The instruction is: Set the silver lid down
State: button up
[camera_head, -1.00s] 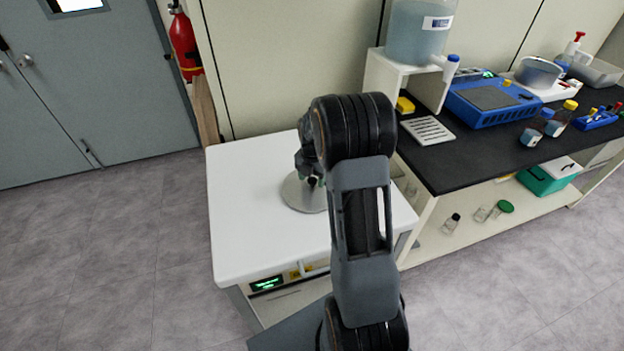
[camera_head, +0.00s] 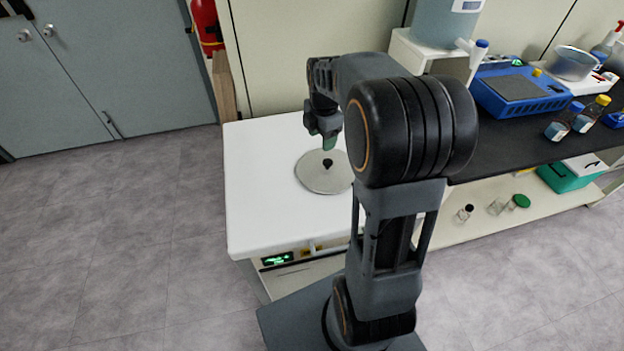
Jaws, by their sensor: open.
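The silver lid (camera_head: 316,181) is a flat round disc with a small black knob on top. It lies flat on the white top of the freeze dryer (camera_head: 262,215), and my arm hides part of its right edge. My gripper (camera_head: 328,146) is open and empty, above and just behind the knob, apart from it. The green-tipped fingers point down.
A black-topped bench to the right holds a blue device (camera_head: 518,92), bottles (camera_head: 590,113) and a large clear tank (camera_head: 440,25) on a white stand. A small green display (camera_head: 277,259) is on the dryer's front. The floor on the left is clear.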

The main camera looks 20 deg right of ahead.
jog(key=s+a+m+t, duration=0.2)
jog(key=s+a+m, duration=0.9)
jog(key=s+m, duration=0.4)
jog(key=shift+r+m, duration=0.25)
jog(key=shift+m, duration=1.95)
jog(key=shift+s, duration=0.1)
